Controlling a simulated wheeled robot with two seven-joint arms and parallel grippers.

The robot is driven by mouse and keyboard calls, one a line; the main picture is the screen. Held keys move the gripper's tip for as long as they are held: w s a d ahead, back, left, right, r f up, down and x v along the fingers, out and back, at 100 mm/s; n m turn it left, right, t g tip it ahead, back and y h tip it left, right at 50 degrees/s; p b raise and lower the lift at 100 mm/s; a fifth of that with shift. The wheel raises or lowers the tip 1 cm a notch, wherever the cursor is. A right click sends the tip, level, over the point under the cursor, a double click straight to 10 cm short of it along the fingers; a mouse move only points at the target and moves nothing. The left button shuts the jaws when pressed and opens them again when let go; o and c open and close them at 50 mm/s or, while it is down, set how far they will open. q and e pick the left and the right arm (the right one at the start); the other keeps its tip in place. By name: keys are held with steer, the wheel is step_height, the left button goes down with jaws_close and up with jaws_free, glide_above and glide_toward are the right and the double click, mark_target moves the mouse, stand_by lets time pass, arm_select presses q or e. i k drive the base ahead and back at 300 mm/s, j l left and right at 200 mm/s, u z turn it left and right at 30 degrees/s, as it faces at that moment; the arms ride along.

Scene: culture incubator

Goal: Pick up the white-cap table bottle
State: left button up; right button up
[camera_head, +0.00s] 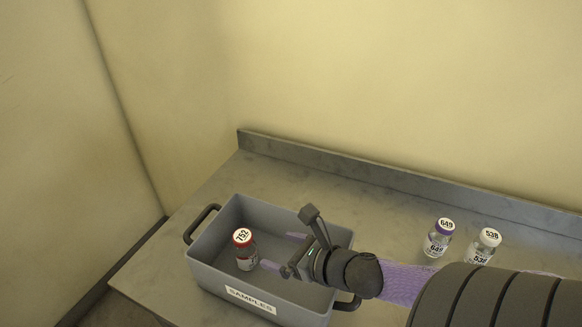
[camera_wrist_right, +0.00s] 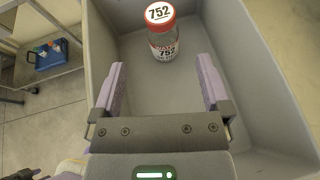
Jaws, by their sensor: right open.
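The white-cap bottle (camera_head: 485,245), marked 538, stands upright on the table at the right, partly hidden at its lower end by my right arm. My right gripper (camera_head: 281,252) is over the grey SAMPLES bin, well to the left of that bottle. Its jaws are open and empty. In the right wrist view the gripper (camera_wrist_right: 160,88) points toward a red-cap bottle (camera_wrist_right: 162,35), marked 752, which stands inside the bin beyond the fingertips, not between them. My left gripper is not in view.
The grey SAMPLES bin (camera_head: 205,268) has dark handles and stands on the grey table (camera_head: 400,212). A purple-cap bottle (camera_head: 439,238), marked 649, stands just left of the white-cap bottle. A raised ledge (camera_head: 330,163) runs along the table's back. A blue box (camera_wrist_right: 52,56) is on a low shelf.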

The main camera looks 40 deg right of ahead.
mark_target(483, 247)
steer(key=z, duration=2.9)
